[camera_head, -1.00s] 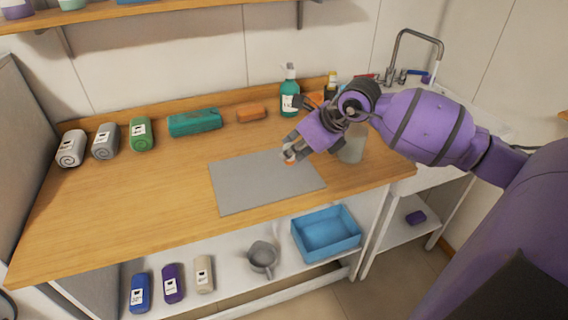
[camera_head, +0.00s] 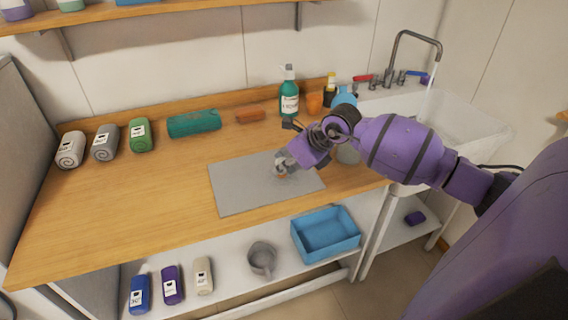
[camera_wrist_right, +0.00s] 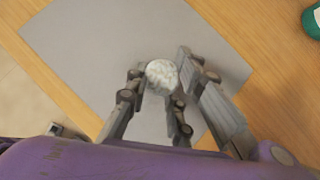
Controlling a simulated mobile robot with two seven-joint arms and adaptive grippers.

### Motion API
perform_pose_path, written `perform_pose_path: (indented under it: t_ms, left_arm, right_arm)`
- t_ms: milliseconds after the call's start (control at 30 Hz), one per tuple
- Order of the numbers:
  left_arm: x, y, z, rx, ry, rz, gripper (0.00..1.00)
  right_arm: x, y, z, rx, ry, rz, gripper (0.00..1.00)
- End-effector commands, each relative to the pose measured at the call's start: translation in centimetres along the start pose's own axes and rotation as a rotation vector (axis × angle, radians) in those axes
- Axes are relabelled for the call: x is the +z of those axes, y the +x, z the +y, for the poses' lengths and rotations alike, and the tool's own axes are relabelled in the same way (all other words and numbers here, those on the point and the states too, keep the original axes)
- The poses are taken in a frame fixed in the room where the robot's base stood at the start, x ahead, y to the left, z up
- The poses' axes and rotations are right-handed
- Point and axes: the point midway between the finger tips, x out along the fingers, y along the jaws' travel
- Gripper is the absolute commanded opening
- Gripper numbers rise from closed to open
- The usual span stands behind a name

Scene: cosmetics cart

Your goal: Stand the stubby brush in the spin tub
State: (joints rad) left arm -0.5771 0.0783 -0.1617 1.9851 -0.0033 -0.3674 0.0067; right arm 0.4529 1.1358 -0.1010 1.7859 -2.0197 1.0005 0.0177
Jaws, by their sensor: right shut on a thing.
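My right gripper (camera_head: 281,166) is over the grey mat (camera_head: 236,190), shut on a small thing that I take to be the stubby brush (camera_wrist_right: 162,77). In the right wrist view its round, speckled whitish end shows between the fingers of the gripper (camera_wrist_right: 163,98). My left gripper is out of view.
A green spray bottle (camera_head: 289,98), an orange cup (camera_head: 314,103) and a dark bottle (camera_head: 330,92) stand at the back. Rolled towels (camera_head: 105,143) lie at the left. The sink (camera_head: 465,125) is right. A blue bin (camera_head: 326,236) and grey pot (camera_head: 262,258) sit below.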

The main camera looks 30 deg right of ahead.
Motion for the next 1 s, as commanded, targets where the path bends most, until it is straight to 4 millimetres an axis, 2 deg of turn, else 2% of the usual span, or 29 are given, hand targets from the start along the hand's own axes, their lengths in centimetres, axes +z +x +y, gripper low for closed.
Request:
perform_pose_path:
  t_ms: [33, 167, 500, 833, 1000]
  left_arm:
    - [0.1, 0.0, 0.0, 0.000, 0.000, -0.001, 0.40]
    - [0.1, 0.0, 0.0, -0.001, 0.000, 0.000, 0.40]
    - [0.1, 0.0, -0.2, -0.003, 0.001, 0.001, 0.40]
    - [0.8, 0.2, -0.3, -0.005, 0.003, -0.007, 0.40]
    - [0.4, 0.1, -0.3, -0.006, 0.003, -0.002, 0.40]
  right_arm:
    - [-0.1, 0.1, 0.0, 0.000, 0.000, 0.002, 0.25]
    - [-0.1, 0.1, 0.0, 0.000, 0.000, 0.001, 0.40]
    - [-0.1, 0.1, 0.1, 0.001, 0.002, 0.001, 0.40]
    - [0.1, -5.0, 0.1, -0.002, -0.002, 0.006, 0.40]
    - [0.3, -7.3, 0.1, -0.001, 0.000, 0.001, 0.38]
